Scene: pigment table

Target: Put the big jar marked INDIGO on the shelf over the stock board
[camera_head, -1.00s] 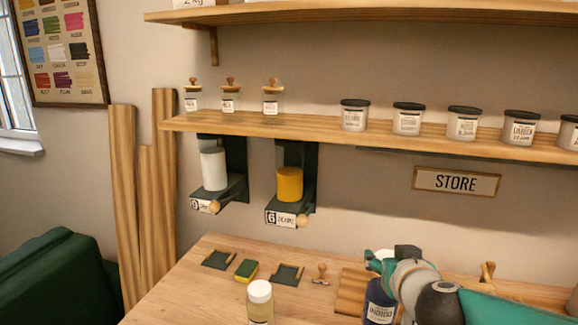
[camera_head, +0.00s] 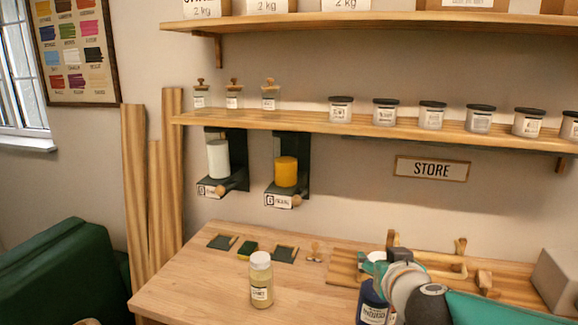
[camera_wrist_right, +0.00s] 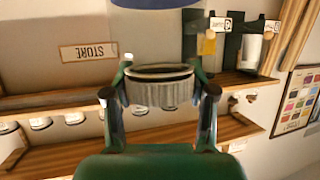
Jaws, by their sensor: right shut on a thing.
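The big INDIGO jar (camera_head: 374,306), dark blue with a white label, is in the lower part of the head view, in front of a wooden board. My right gripper (camera_head: 378,275) is shut on it at the top, and its hand hides part of the jar. The jar's bottom is hardly seen, so I cannot tell whether it touches the table. In the right wrist view, a ribbed lid (camera_wrist_right: 160,94) sits between the fingers, with blue at the top edge. A lower shelf (camera_head: 330,127) and an upper shelf (camera_head: 380,20) run along the wall. My left gripper is not in view.
Several dark-lidded jars and three small stoppered jars line the lower shelf; boxes fill the upper one. A STORE sign (camera_head: 431,168) hangs below. A pale-lidded jar (camera_head: 261,280) stands on the table (camera_head: 190,280), left of the INDIGO jar. A wooden rack (camera_head: 430,262) stands behind.

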